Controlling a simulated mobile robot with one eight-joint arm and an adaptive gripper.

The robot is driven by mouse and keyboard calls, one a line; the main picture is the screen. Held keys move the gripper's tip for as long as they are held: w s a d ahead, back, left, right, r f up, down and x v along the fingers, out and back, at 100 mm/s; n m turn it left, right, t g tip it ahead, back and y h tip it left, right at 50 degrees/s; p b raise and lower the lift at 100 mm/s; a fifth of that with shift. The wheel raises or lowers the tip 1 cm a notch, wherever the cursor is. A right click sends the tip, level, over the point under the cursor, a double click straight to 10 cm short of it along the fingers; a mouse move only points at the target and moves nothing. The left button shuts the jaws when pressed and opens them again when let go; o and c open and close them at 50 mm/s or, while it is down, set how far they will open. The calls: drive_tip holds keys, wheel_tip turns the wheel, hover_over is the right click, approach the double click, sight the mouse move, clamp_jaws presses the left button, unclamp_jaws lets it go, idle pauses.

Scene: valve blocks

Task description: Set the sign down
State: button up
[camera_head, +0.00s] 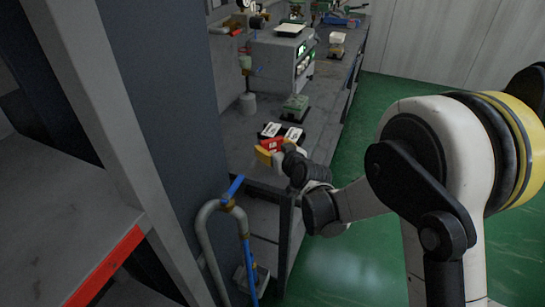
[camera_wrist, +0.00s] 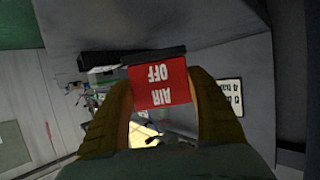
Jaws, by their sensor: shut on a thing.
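The red sign (camera_wrist: 160,84) reads "AIR OFF" upside down in the wrist view and has a dark strip along its upper edge there. My gripper (camera_wrist: 163,98) is shut on it, with one yellow-brown finger at each side. In the head view the red sign (camera_head: 271,144) shows small between the fingers of my gripper (camera_head: 274,149), over the near end of the grey workbench (camera_head: 232,150). Whether the sign touches the bench cannot be told.
A green block (camera_head: 295,105) and a grey instrument box (camera_head: 283,58) stand farther back. A bent pipe with a blue-handled valve (camera_head: 232,190) rises at the bench's near end. A dark column (camera_head: 165,110) stands left.

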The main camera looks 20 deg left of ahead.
drive_tip(key=shift+f+b, duration=0.55)
drive_tip(key=shift+f, duration=1.05)
drive_tip(key=shift+f, duration=0.1)
drive_tip(key=o, duration=1.2)
